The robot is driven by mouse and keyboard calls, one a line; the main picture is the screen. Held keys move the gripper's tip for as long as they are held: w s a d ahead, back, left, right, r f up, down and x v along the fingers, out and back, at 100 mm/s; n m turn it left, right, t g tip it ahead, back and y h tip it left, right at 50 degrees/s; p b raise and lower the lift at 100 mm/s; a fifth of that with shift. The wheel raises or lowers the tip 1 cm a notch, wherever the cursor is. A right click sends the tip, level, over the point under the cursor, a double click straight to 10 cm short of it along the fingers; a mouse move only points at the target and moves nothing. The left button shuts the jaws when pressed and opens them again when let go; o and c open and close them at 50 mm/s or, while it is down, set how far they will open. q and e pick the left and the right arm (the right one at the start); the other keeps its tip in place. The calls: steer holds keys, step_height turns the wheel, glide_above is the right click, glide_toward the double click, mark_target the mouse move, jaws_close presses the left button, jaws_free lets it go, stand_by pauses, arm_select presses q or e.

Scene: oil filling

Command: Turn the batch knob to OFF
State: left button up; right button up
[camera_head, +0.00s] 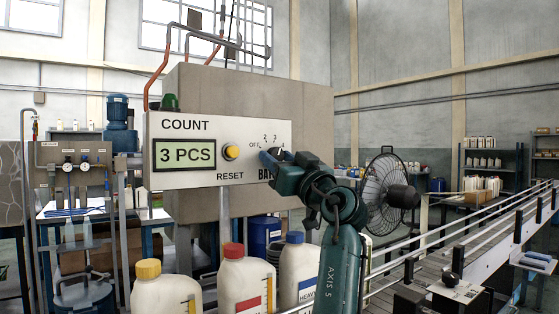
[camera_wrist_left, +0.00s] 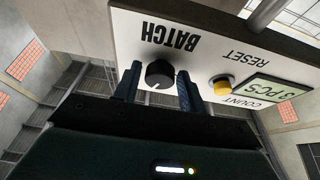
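In the head view my left gripper (camera_head: 271,158) is at the panel's right part and hides the knob and part of BATCH. OFF and several numerals show above it. The knob's exact setting is unclear. My right gripper is not in view.
The display (camera_head: 185,154) reads 3 PCS, with a yellow reset button (camera_head: 231,152) beside it. Jugs with yellow (camera_head: 148,270), red (camera_head: 233,250) and blue (camera_head: 294,238) caps stand below the panel. A black fan (camera_head: 388,193) and a conveyor (camera_head: 470,240) are right.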

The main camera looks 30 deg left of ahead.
arm_select(q)
steer(key=c, duration=0.7)
steer(key=shift+o, duration=0.2)
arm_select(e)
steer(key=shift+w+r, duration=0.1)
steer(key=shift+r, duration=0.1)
